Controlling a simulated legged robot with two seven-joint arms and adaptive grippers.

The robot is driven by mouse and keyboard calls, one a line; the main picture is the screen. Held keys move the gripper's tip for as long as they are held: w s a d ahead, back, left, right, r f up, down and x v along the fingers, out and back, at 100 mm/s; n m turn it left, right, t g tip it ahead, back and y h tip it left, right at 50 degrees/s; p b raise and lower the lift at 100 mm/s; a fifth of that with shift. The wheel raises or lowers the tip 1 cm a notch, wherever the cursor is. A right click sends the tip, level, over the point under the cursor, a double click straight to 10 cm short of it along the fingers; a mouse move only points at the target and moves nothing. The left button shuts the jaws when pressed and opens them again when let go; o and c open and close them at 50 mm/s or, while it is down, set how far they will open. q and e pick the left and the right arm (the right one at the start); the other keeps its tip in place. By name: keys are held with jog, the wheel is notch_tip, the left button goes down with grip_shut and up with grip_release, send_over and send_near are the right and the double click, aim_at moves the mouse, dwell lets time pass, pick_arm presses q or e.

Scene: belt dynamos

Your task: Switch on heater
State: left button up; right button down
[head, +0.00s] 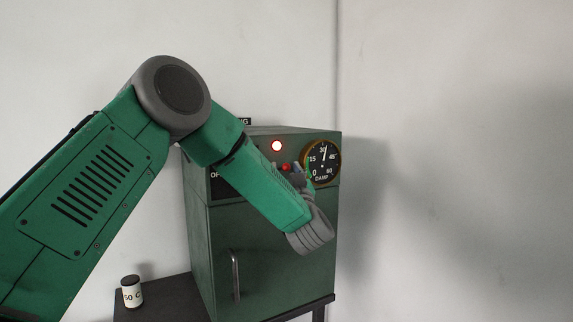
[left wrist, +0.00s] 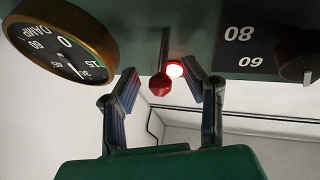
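The heater (head: 265,240) is a dark green cabinet with a door handle and a control panel along its top. A red lamp (head: 277,146) on the panel glows; it also shows in the left wrist view (left wrist: 174,70). A switch lever with a red tip (head: 286,167) sticks out below the lamp; the left wrist view shows its red tip (left wrist: 160,84) too. My left gripper (left wrist: 160,80) is open, its fingers apart on either side of the lever. I cannot tell whether either finger touches it. My forearm hides part of the panel. My right gripper is not in view.
A round brass-rimmed gauge (head: 321,161) marked DAMP sits right of the lever, close to my gripper. A dark dial knob (left wrist: 296,68) with numbers is on the panel's other side. A small labelled jar (head: 132,292) stands on the dark table (head: 165,300).

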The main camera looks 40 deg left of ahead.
pick_arm(q)
jog(key=shift+w+a+r, duration=0.15)
jog(key=shift+w+a, duration=0.05)
jog(key=shift+d, duration=0.1)
grip_shut()
jog(key=shift+r+g+h+p, duration=0.3)
jog(key=shift+r+h+p, duration=0.1)
jog(key=shift+r+p, duration=0.3)
jog(key=shift+f+n+g+h+p, duration=0.1)
jog(key=shift+n+g+h+p, duration=0.2)
jog(key=shift+p, duration=0.1)
jog(key=shift+f, duration=0.1)
